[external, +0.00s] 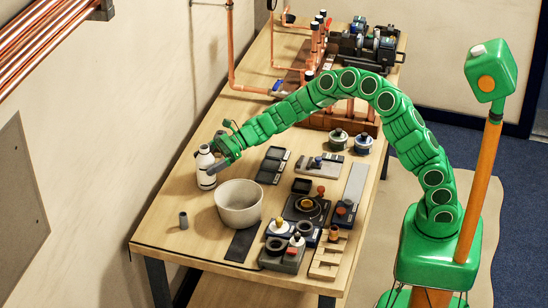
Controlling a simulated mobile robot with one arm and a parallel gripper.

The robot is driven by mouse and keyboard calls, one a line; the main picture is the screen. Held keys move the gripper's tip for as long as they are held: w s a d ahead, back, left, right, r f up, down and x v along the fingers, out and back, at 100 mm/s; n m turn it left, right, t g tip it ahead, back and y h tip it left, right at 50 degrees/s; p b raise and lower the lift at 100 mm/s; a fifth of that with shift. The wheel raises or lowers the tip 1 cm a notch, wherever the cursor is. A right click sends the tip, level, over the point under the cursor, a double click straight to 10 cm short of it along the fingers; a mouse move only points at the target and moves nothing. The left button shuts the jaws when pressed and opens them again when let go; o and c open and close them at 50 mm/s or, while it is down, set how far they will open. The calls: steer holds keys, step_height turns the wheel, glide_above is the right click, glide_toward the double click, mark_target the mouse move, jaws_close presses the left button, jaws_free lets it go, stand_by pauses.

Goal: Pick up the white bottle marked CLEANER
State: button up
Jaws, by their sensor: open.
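The white bottle (206,171) stands upright near the left edge of the wooden table, close to the wall. It has a pale cap and a dark band low on its body; no lettering is readable at this size. My gripper (218,153) is open at the end of the green arm, right beside the bottle's upper right side. The fingers overlap the bottle in this view, so I cannot tell whether they touch it or stand around it.
A cream bowl (239,206) stands just right of the bottle. Dark trays (272,166), tools and blocks fill the table's right side. Copper pipes (231,50) rise at the back. Bare table lies left of the bowl.

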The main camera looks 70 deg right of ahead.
mark_target(205, 154)
steer(key=shift+w+a+f, duration=0.25)
steer(key=shift+w+a, duration=0.1)
steer(key=shift+a, duration=0.1)
steer(key=shift+r, duration=0.1)
steer(key=c, duration=1.1)
steer(key=shift+c, duration=0.2)
steer(key=shift+r, duration=0.1)
steer(key=shift+r, duration=1.6)
steer(key=s+r, duration=0.9)
steer(key=s, duration=0.4)
steer(key=shift+s+d+r, duration=0.25)
steer(key=shift+s+d, duration=0.1)
steer(key=shift+d, duration=0.1)
